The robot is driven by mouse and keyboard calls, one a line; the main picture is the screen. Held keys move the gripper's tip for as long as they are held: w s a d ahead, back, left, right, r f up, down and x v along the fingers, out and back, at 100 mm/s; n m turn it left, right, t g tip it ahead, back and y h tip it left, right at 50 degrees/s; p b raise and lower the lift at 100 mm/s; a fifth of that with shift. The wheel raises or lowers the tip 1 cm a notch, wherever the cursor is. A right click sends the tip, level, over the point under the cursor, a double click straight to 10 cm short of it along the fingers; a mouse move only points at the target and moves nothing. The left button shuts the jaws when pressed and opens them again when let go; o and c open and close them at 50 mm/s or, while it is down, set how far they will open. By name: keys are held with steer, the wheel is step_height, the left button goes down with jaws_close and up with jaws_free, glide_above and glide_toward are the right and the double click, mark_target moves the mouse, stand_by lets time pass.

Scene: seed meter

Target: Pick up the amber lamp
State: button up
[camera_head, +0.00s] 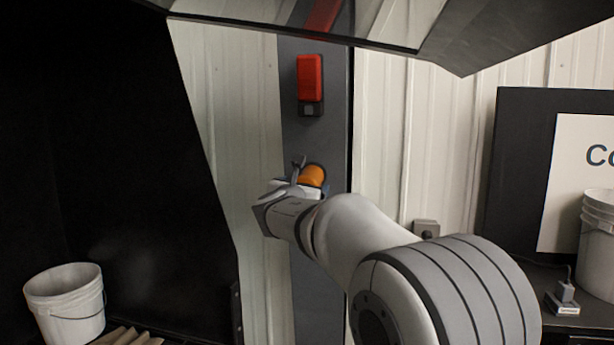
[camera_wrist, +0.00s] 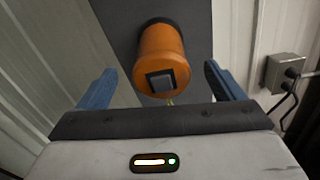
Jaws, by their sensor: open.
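The amber lamp (camera_head: 313,174) is an orange cylinder mounted on a dark grey vertical panel (camera_head: 317,140). In the wrist view the lamp (camera_wrist: 161,55) shows its end face with a dark square in it, between the two blue fingers. My gripper (camera_wrist: 155,85) is open, with one finger on each side of the lamp and clear gaps in this view. In the head view my gripper (camera_head: 310,175) is at the lamp and partly covers its lower left side. I cannot tell how far the fingertips reach along the lamp.
A red lamp (camera_head: 310,78) is on the same panel above. A grey box with a lever (camera_wrist: 285,72) is on the wall to the right. White buckets stand at the lower left (camera_head: 66,305) and far right (camera_head: 598,240). A dark overhang (camera_head: 480,45) crosses the top.

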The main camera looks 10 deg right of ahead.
steer(key=p+x, duration=0.2)
steer(key=x, duration=0.4)
steer(key=shift+f, duration=0.2)
steer(key=c, duration=1.2)
steer(key=shift+r, duration=0.1)
steer(key=shift+s+a+r, duration=0.15)
steer(key=shift+s+r, duration=0.25)
steer(key=shift+s+a+r+b, duration=0.55)
steer(key=shift+s+a+r, duration=0.55)
steer(key=shift+s, duration=1.7)
steer(key=shift+s+a+r+b, duration=0.5)
steer(key=shift+s+a+r, duration=0.6)
steer(key=shift+s, duration=1.7)
steer(key=shift+s+a+r+b, duration=0.55)
steer(key=shift+s+a+r, duration=0.55)
steer(key=shift+s, duration=1.7)
